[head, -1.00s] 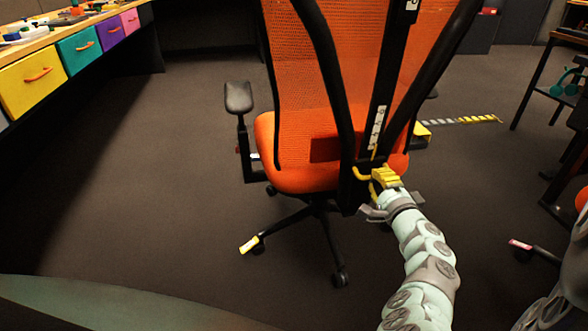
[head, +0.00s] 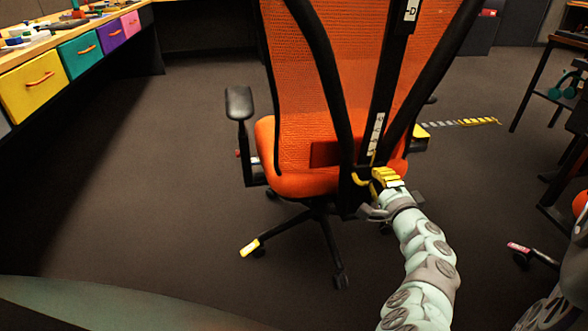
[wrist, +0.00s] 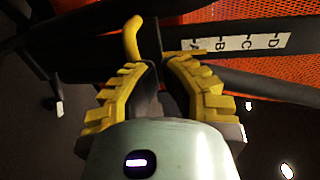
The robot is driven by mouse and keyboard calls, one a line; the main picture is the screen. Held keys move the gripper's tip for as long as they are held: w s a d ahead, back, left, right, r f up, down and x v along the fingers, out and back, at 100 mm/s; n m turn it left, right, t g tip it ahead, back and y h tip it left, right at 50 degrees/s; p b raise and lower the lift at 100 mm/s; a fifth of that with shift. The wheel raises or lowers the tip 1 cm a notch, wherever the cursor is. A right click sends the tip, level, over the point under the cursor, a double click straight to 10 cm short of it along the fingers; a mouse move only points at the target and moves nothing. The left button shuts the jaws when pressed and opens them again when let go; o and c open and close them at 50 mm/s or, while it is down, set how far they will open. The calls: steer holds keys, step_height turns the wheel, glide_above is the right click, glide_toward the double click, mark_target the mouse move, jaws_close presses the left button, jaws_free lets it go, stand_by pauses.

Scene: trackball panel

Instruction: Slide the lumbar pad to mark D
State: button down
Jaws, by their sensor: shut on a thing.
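The lumbar pad (head: 325,153) is a darker red block low on the orange mesh chair back, seen through the mesh. Its yellow handle (wrist: 133,38) sticks out behind the black spine. My gripper (wrist: 160,75) is shut on this handle piece at the spine's lower end; the grip itself is partly hidden by the fingers. It also shows in the head view (head: 374,183). A white scale (wrist: 240,43) on the spine reads A, B, C, D, and a yellow pointer (wrist: 187,53) lies beside A. A "D" label (head: 411,10) shows high on the spine in the head view.
The chair seat (head: 280,180) and left armrest (head: 239,103) stand beyond my gripper. A wheeled base sits below. A desk with coloured drawers (head: 35,85) is at the left, a dark table (head: 545,85) at the right.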

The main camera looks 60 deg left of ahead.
steer(key=shift+r+p, duration=3.1)
steer(key=shift+r, duration=0.7)
stand_by(0.6)
step_height(320, 180, down, 3)
steer(key=b, duration=0.3)
steer(key=shift+f, duration=0.1)
steer(key=v, duration=0.9)
stand_by(0.5)
stand_by(0.5)
